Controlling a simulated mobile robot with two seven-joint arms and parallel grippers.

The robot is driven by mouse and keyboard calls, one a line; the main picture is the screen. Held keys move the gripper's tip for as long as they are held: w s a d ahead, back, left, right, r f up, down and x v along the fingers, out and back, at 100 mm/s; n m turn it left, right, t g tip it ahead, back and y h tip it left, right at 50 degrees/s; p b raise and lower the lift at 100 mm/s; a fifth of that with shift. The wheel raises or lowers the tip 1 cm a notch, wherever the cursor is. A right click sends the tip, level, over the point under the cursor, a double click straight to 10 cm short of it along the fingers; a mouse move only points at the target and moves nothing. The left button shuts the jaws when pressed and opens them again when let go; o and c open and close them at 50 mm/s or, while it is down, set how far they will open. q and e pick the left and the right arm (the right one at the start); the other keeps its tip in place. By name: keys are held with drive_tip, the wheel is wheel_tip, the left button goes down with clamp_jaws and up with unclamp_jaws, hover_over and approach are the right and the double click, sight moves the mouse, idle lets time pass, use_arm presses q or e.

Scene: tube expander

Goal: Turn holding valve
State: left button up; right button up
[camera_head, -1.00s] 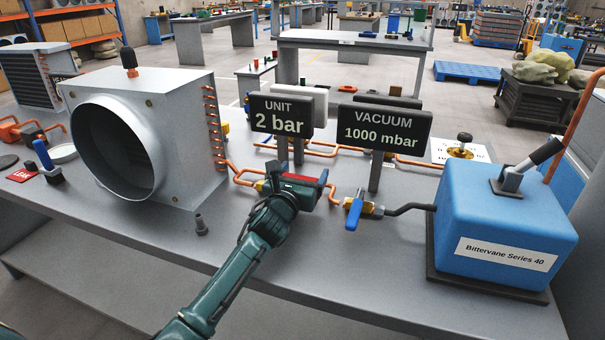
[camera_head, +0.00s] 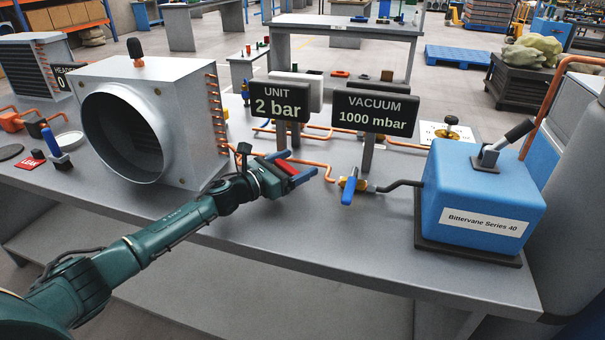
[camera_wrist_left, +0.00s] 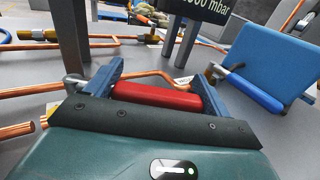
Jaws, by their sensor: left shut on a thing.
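My left gripper (camera_head: 294,170) comes in from the left over the bench and is shut on a red handle (camera_head: 287,167). In the left wrist view the red handle (camera_wrist_left: 158,97) lies crosswise between the two blue fingers. How the handle joins the copper pipe is hidden by the gripper. To the right, a brass valve with a blue lever (camera_head: 349,191) sits on the line to the blue pump; the blue lever also shows in the left wrist view (camera_wrist_left: 255,93). My right gripper is not in view.
Signs stand behind the gripper: UNIT 2 bar (camera_head: 279,106) and VACUUM 1000 mbar (camera_head: 374,112). A grey finned unit with a round duct (camera_head: 195,125) is on the left. The blue pump (camera_head: 480,190) is on the right. The bench's front edge is clear.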

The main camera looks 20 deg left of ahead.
sight(283, 170)
use_arm(q)
drive_tip(key=shift+s+a+f+m+g+h+b, duration=0.15)
drive_tip(key=shift+s+m+g+h+b, duration=0.3)
drive_tip(key=shift+h, duration=0.25)
drive_tip(key=shift+w, duration=0.1)
drive_tip(key=o, duration=1.3)
drive_tip(key=v, duration=0.6)
drive_tip(key=shift+s+a+b, duration=0.25)
drive_tip(key=shift+b, duration=0.1)
drive_tip(key=shift+s+a, duration=0.25)
drive_tip(key=shift+s, duration=0.1)
drive_tip(key=shift+c, duration=0.2)
